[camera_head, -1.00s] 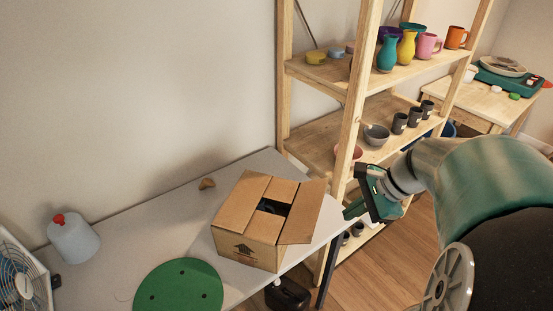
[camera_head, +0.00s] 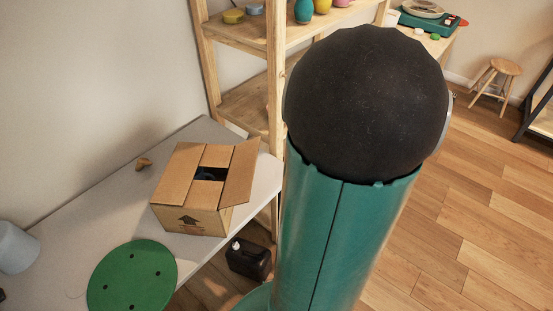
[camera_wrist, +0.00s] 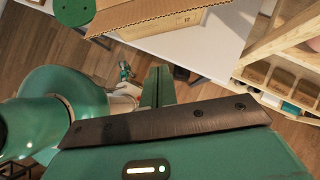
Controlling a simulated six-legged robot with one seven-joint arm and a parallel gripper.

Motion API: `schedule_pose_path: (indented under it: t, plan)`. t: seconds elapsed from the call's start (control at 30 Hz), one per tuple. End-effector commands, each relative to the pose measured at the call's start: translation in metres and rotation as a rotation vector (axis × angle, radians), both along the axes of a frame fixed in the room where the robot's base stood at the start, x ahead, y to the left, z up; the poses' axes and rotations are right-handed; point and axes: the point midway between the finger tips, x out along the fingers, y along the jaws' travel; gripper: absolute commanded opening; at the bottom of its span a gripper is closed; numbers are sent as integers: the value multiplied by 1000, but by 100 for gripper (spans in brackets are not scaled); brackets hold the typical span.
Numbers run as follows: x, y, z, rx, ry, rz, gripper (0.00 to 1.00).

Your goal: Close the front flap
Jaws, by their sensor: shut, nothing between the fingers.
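The cardboard box (camera_head: 188,218) stands on the grey table with its top partly closed. Its left flap (camera_head: 178,172) and a far middle flap (camera_head: 217,154) lie about flat, with a dark gap (camera_head: 210,174) in the centre. The right flap (camera_head: 241,172) is open and slants outward. In the wrist view, cardboard of the box (camera_wrist: 160,18) shows at the top, with a corrugated edge. My gripper (camera_wrist: 158,74) is shut and empty, its fingers below the cardboard in the picture, with no visible contact. In the head view my arm hides the gripper.
A green disc (camera_head: 132,282) lies on the grey table (camera_head: 75,232) in front of the box. A wooden shelf (camera_head: 245,105) stands behind and right of the table. A dark canister (camera_head: 248,260) is beside the table. Wooden floor (camera_head: 470,220) is open at right.

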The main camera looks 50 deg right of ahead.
Motion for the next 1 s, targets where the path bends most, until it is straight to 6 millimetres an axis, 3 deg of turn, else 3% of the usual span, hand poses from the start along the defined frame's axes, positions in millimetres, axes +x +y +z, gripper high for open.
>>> schedule_pose_path:
  t: [0.5, 0.7, 1.0]
  plan:
    - [48, 37, -70, 3, 2, 5, 0]
    - [60, 44, -42, -4, -3, 5, 0]
    - [64, 47, -33, -1, 0, 4, 0]
